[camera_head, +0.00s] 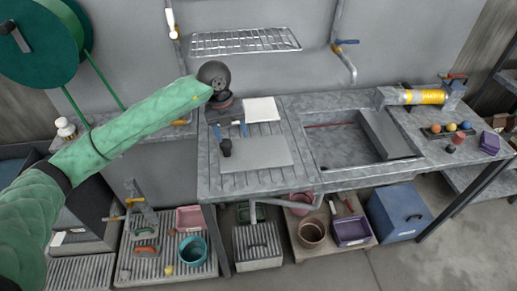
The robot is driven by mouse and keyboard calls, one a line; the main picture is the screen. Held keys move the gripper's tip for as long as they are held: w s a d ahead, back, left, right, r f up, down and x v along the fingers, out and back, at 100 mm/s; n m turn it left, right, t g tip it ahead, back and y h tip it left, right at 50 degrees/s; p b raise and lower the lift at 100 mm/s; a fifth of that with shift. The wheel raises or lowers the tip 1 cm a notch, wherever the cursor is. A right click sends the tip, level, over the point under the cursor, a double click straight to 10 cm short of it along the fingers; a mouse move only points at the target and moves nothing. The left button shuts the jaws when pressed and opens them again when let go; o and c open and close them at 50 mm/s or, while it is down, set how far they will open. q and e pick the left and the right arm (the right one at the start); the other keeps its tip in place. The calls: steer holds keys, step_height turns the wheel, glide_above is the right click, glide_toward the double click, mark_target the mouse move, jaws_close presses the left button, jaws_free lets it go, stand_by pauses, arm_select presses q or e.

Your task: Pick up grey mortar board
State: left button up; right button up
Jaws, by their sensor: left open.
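The grey mortar board (262,153) lies flat on the ribbed drainboard left of the sink. A small dark upright knob (226,148) stands at its left edge; I cannot tell whether it belongs to the board. My left arm reaches in from the left in a green sleeve. My left gripper (230,130) points down just behind the board's left end, its two bluish fingers apart. It is open and empty. Whether it touches the board or knob is too small to tell. My right gripper is out of view.
A white square sheet (261,109) lies behind the board. A yellow-banded cylinder (425,97) and coloured balls (450,127) are farther right. Bins, including a blue box (400,213), sit below.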

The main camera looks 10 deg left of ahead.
mark_target(225, 141)
arm_select(q)
steer(key=shift+w+a+r+n+y, duration=0.1)
steer(key=shift+w+a+n+y, duration=0.1)
steer(key=shift+a+y, duration=0.3)
steer(key=shift+w+a+r+n+y, duration=0.15)
steer(key=shift+a+y, duration=0.15)
steer(key=shift+a, duration=0.4)
steer(key=shift+w+a+f, duration=0.1)
steer(key=shift+a+f, duration=0.05)
steer(key=shift+f, duration=0.05)
steer(key=shift+f+p, duration=0.5)
steer(key=shift+f, duration=0.65)
steer(key=f+p, duration=0.2)
steer(key=f, duration=0.1)
steer(key=f+p, duration=0.1)
steer(key=shift+s+f, duration=0.15)
steer(key=shift+s, duration=0.1)
steer(key=shift+f, duration=0.45)
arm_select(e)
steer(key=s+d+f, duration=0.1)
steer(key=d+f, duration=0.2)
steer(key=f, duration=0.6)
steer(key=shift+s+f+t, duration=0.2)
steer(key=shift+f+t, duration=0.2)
arm_select(q)
steer(key=shift+c, duration=0.4)
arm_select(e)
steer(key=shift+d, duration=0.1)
